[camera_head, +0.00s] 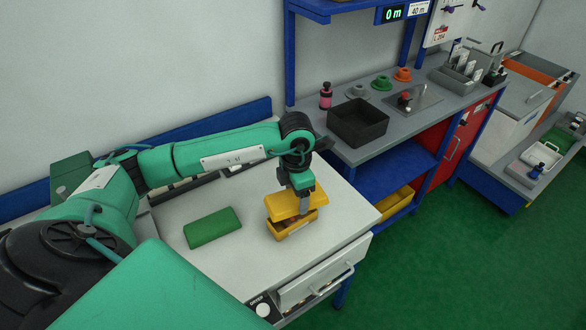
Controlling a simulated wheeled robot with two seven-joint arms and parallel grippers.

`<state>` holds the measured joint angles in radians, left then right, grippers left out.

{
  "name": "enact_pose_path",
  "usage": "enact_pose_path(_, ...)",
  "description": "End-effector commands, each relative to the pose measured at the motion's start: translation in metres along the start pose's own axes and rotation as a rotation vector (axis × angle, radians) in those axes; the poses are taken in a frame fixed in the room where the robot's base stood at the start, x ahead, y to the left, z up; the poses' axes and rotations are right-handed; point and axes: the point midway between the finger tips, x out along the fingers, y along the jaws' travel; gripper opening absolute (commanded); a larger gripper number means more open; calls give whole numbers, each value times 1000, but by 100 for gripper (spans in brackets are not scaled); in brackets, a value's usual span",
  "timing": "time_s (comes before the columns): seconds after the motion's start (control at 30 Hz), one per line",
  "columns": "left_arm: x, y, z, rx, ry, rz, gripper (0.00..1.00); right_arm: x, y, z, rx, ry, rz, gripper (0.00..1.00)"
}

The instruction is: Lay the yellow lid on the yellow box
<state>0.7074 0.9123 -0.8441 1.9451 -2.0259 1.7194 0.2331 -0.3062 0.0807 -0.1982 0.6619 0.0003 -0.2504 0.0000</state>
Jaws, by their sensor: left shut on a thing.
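My left gripper (303,196) points down and is shut on the yellow lid (284,206). The lid is held right at the top of the yellow box (293,230), slightly tilted. A gap shows between lid and box at the front left, with something brown inside the box. I cannot tell whether the lid touches the box rim at the back. The box stands on the light worktop (218,269) near its right side. My right gripper is not in view.
A green block-like object (212,228) lies on the worktop left of the box. A drawer front with a handle (331,285) is below the worktop's front edge. A grey bench (345,152) with a dark bin (358,124) stands behind to the right.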

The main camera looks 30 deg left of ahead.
Motion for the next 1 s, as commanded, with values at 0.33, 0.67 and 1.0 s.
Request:
enact_pose_path(0.33,-6,6,-9,-214,4,7,47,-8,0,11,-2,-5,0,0)
enact_pose_path(0.67,16,5,-9,-213,6,7,47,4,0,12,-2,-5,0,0)
enact_pose_path(1.0,51,6,-9,-211,5,7,47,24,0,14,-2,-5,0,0)
